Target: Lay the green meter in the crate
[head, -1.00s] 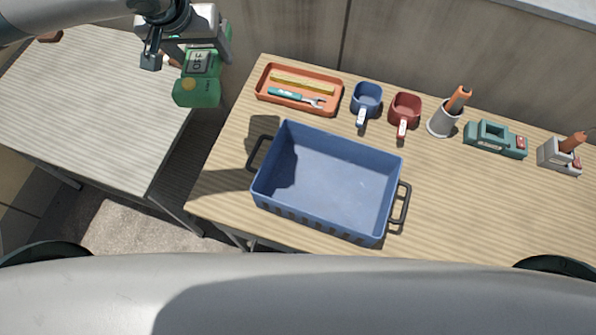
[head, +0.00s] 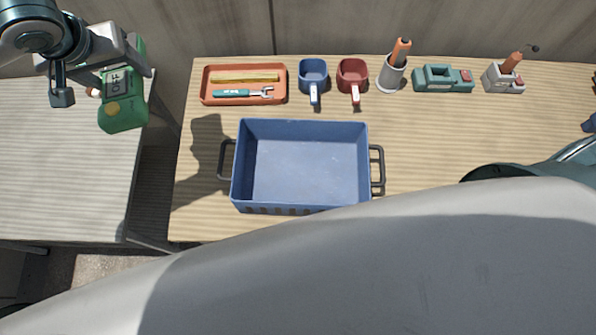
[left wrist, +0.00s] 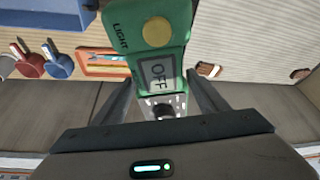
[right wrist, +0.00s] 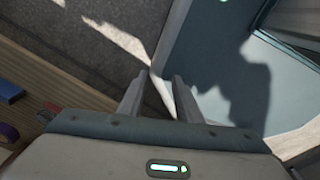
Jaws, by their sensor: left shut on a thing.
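The green meter (head: 123,116), with an OFF display and a yellow button, hangs in my left gripper (head: 103,85) at the upper left of the head view. My left gripper is shut on it. In the left wrist view the meter (left wrist: 158,65) sits between the two fingers. The blue crate (head: 304,165) stands on the wooden table to the right of the held meter. Its visible inside is empty. My right gripper (right wrist: 162,78) is in the right wrist view, its fingers apart with nothing between them; the head view does not show it.
Behind the crate stand an orange tray (head: 245,98) with tools, a blue mug (head: 313,72), a red mug (head: 352,72), a grey holder (head: 391,76), a teal device (head: 437,78) and a grey device (head: 503,80). Another table (head: 60,180) stands left, across a gap.

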